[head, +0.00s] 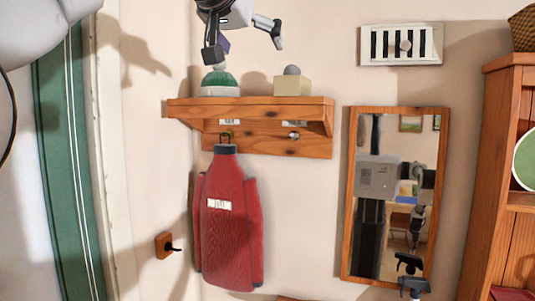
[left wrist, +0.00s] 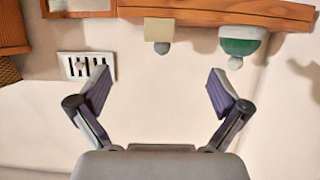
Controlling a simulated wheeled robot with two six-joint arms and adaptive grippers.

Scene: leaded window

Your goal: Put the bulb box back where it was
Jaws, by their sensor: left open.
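The bulb box looks to be the small cream box (head: 292,86) with a grey round knob on top, standing on the right part of the wooden wall shelf (head: 250,101). It shows upside down in the left wrist view (left wrist: 158,31). A green-domed object with a white base (head: 219,83) stands on the shelf's left part. My left gripper (head: 244,44) is open and empty, above the shelf. In the left wrist view its fingers (left wrist: 160,90) are wide apart with only wall between them. A dark part at the mirror's bottom edge may be my right gripper (head: 413,280); its jaws are unclear.
A wall vent (head: 401,45) is at upper right, above a wood-framed mirror (head: 346,200) with reflections. A wooden cabinet (head: 498,130) stands at the right edge. A green curtain (head: 65,170) hangs at left.

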